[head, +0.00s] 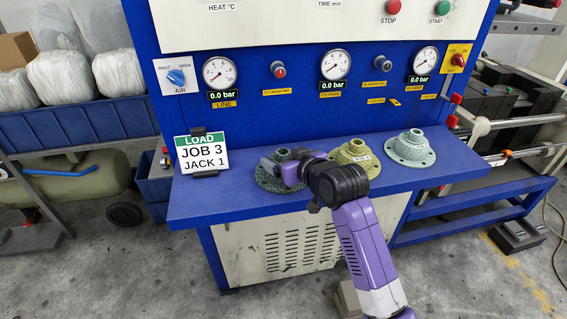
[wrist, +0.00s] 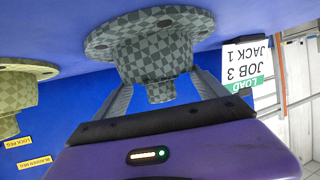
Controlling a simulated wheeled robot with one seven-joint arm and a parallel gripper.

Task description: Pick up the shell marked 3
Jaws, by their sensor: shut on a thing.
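A dark grey checkered shell (head: 268,183) is at the left of the row on the blue ledge. My gripper (head: 285,165) is at its narrow hub; the wrist view (wrist: 160,88) shows one finger on each side, shut on it. The dark shell fills the top middle of the wrist view (wrist: 150,48); its number cannot be read. Whether its flange touches the ledge is unclear. A yellow-olive shell (head: 357,152) stands in the middle, partly behind my arm, and also shows at the wrist view's left edge (wrist: 18,88). A pale grey-green shell (head: 411,149) stands at the right. Their labels are too small to read.
A sign (head: 202,158) reading LOAD JOB 3 JACK 1 stands at the ledge's left end. The blue panel behind carries gauges (head: 220,72), knobs and an air switch (head: 176,78). The blue ledge (head: 210,205) has free room at its front and right.

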